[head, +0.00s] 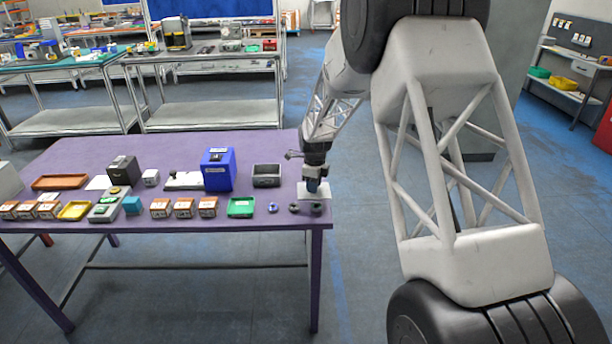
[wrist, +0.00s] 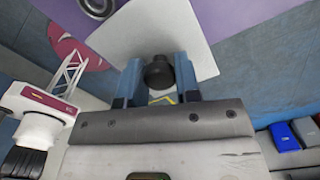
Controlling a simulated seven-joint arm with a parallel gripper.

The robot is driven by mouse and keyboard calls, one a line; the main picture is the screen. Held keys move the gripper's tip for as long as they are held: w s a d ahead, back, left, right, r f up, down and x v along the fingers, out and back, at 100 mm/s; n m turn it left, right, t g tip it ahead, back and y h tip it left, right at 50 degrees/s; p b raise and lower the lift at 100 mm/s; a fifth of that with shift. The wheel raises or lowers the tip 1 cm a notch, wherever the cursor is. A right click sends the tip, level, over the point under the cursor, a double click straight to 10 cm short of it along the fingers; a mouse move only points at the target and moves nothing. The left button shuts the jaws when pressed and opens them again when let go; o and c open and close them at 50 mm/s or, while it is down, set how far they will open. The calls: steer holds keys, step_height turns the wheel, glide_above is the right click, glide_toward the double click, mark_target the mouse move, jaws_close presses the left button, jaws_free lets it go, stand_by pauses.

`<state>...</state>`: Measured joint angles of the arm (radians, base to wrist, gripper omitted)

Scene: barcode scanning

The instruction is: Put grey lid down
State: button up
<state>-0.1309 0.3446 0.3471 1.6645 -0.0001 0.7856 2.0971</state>
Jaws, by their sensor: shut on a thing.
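The grey lid (wrist: 200,38) is a pale, flat, square plate with a black knob (wrist: 158,72) on it. My gripper (wrist: 158,78) is shut on the knob, with a blue finger on each side of it. In the head view, my gripper (head: 314,188) points down over the right end of the purple table (head: 240,150). The lid (head: 322,193) shows there as a pale patch under the fingers. I cannot tell whether the lid touches the table or hangs just above it.
Small dark round parts (head: 307,208) lie by the table's front right corner. An open grey box (head: 267,175), a green tray (head: 241,207) and a blue box (head: 218,170) stand to the left. The table's right edge is close to the lid. The back right of the tabletop is clear.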

steer(key=w, duration=0.5)
steer(key=w+a+f, duration=0.1)
steer(key=w, duration=0.4)
steer(key=w+a, duration=0.1)
steer(key=w, duration=0.4)
steer(key=shift+w+f, duration=0.2)
steer(key=shift+f, duration=1.75)
steer(key=shift+f, duration=0.2)
steer(key=o, duration=0.9)
steer(key=shift+r, duration=0.1)
step_height(320, 180, up, 12)
steer(key=shift+r, duration=0.1)
